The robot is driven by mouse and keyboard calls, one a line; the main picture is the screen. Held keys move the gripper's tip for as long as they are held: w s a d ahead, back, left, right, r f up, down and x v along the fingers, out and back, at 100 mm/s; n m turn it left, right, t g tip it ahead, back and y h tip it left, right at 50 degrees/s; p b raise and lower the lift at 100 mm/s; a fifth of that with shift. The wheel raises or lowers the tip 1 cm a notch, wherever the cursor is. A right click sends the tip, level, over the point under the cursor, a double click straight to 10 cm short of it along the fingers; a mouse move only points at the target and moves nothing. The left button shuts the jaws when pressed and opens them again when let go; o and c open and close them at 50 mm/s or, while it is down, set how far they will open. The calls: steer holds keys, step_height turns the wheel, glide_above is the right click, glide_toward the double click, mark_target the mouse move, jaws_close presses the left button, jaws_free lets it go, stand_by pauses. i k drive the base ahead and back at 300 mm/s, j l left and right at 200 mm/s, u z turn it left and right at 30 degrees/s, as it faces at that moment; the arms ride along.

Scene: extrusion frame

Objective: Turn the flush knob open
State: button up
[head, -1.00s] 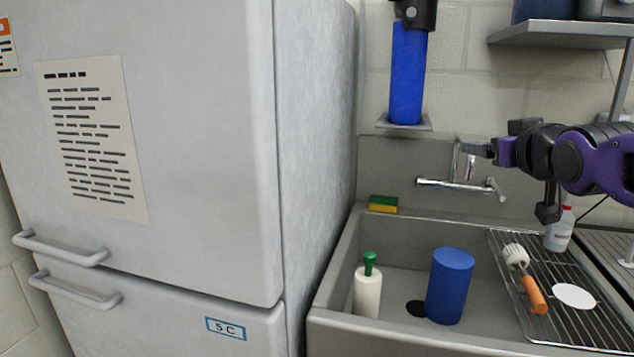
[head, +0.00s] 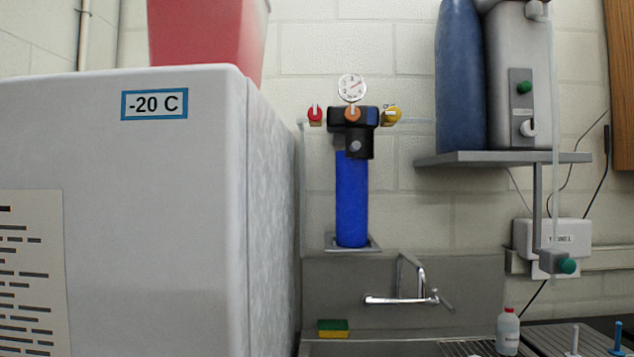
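A blue water filter (head: 352,200) is mounted on the wall above the sink, with a black head (head: 355,125) and a round gauge (head: 352,87) on top. A red knob (head: 315,115) is on its left, an orange knob (head: 352,113) at its front centre and a yellow knob (head: 392,115) on its right. No label that I can read says which of these is the flush knob. My gripper and arm are not in the current view.
A tall white freezer (head: 180,220) with a red bin (head: 205,40) on top stands left of the filter. A chrome faucet (head: 405,299) is below it. At right, a shelf (head: 500,158) holds a blue tank (head: 460,80) and a grey unit (head: 518,75).

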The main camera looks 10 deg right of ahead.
mark_target(530, 128)
steer(key=k+z, duration=0.1)
steer(key=z, duration=0.85)
steer(key=i+j+z, duration=0.1)
steer(key=z, duration=0.15)
steer(key=k+l+u, duration=0.1)
steer(key=l+u, duration=0.2)
steer(key=l, duration=0.5)
steer(key=i+l+z, duration=0.2)
steer(key=k+u, duration=0.3)
steer(key=i+l+u, duration=0.1)
steer(key=i, duration=0.2)
